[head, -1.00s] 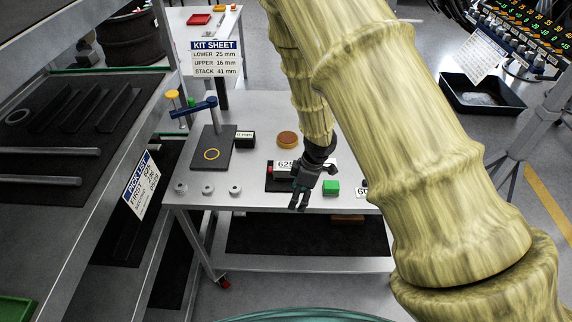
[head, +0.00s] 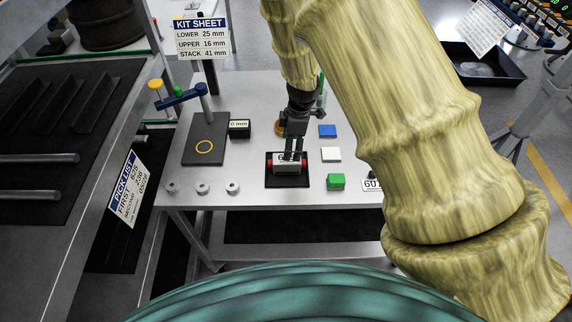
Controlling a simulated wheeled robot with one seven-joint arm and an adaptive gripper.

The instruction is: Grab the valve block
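The valve block appears to be the pale block with red ends (head: 277,168), lying on a small black mat (head: 286,183) near the table's front edge. My gripper (head: 292,157) points down right over the block's middle. Its two fingers show a gap between them and look open. The fingers cover part of the block and most of a white label behind it. I cannot tell whether the fingertips touch the block or stay just above it.
An orange disc is partly hidden behind my gripper.

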